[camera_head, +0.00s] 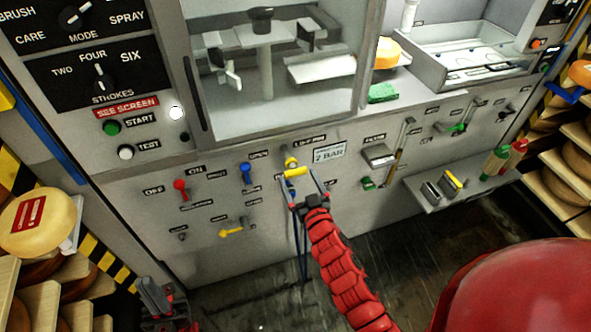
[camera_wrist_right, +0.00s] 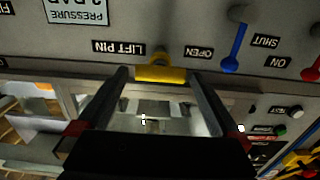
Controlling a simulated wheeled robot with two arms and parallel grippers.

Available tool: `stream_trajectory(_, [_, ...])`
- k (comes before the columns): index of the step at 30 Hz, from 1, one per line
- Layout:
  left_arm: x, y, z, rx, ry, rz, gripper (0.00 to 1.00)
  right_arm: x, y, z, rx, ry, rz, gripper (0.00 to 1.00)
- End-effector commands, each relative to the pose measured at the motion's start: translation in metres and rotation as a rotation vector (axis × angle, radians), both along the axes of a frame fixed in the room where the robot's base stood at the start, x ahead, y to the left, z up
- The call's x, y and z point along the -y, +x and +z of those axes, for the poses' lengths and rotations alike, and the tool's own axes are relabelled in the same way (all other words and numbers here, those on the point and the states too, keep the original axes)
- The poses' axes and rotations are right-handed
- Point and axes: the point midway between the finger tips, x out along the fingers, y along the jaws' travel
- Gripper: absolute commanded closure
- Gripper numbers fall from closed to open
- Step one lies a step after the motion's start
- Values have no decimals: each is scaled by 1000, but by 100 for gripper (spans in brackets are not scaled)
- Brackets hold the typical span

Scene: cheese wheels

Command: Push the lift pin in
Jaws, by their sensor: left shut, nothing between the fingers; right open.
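The lift pin (camera_head: 295,171) is a yellow T-shaped handle on the grey machine panel, under its LIFT PIN label. Its yellow crossbar (camera_wrist_right: 160,74) also shows in the right wrist view, which is upside down. My right gripper (camera_head: 303,178) is open at the panel, its fingers on either side of the yellow handle. In the right wrist view the fingertips (camera_wrist_right: 158,73) flank the crossbar with small gaps; I cannot tell whether they touch it. My left gripper (camera_head: 152,287) is shut and empty, low at the left, away from the pin.
A blue lever (camera_head: 246,173) and a red lever (camera_head: 180,188) are left of the pin. A yellow handle (camera_head: 234,231) is below left. A small shelf (camera_head: 462,186) juts out at the right. Cheese racks stand at both sides.

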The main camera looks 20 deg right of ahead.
Motion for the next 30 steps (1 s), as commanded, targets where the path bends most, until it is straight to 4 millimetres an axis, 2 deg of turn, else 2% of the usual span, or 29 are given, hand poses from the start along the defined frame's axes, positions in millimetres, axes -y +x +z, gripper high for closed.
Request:
stream_trajectory(3, [0,0,5,0,0,0,100,-1,18,3,4,-1,0,0])
stream_trajectory(6, [0,0,6,0,0,0,100,-1,26,1,1,-1,0,0])
stream_trajectory(18, [0,0,6,0,0,0,100,-2,32,1,3,-1,2,2])
stream_trajectory(30, [0,0,6,0,0,0,100,-2,32,1,3,-1,2,74])
